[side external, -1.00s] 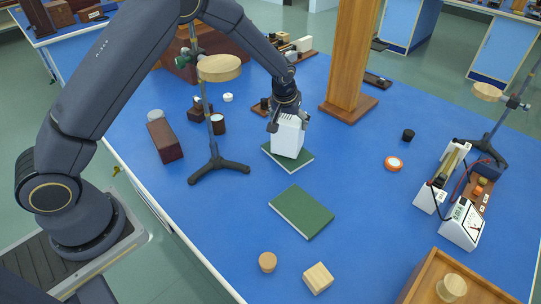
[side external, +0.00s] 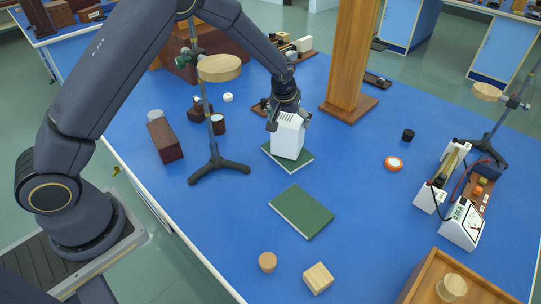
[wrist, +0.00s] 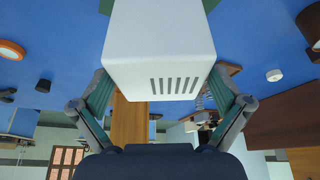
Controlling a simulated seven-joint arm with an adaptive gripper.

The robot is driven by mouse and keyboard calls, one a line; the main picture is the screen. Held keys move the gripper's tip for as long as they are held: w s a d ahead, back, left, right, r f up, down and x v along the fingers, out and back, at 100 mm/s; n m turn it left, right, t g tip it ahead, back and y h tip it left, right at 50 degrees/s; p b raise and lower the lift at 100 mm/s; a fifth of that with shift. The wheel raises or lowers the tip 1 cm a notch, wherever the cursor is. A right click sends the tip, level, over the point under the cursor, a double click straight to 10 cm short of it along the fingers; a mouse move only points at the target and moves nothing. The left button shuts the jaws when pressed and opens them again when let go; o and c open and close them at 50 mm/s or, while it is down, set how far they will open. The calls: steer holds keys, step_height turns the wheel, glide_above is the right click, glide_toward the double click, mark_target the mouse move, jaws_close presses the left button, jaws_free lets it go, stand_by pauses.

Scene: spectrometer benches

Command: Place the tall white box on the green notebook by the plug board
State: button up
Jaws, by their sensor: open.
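The tall white box (side external: 288,138) stands upright on the farther green notebook (side external: 304,164), near the middle of the table. A second green notebook (side external: 302,211) lies nearer the camera with nothing on it. My gripper (side external: 288,119) is open at the top of the box, with a finger on either side. In the wrist view the box (wrist: 160,45) fills the space between the spread fingers, its slotted face towards me. Whether the fingers still touch the box cannot be told. The box hides part of the notebook under it.
A stand with a round wooden disc (side external: 219,68) is left of the box. A thick wooden post (side external: 349,60) rises behind it. A dark red box (side external: 164,140) lies farther left. Meters (side external: 462,222) and a wooden tray (side external: 421,286) are at the right.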

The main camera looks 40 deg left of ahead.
steer(key=v, duration=1)
steer(key=shift+s+r, duration=0.25)
steer(key=shift+r, duration=0.1)
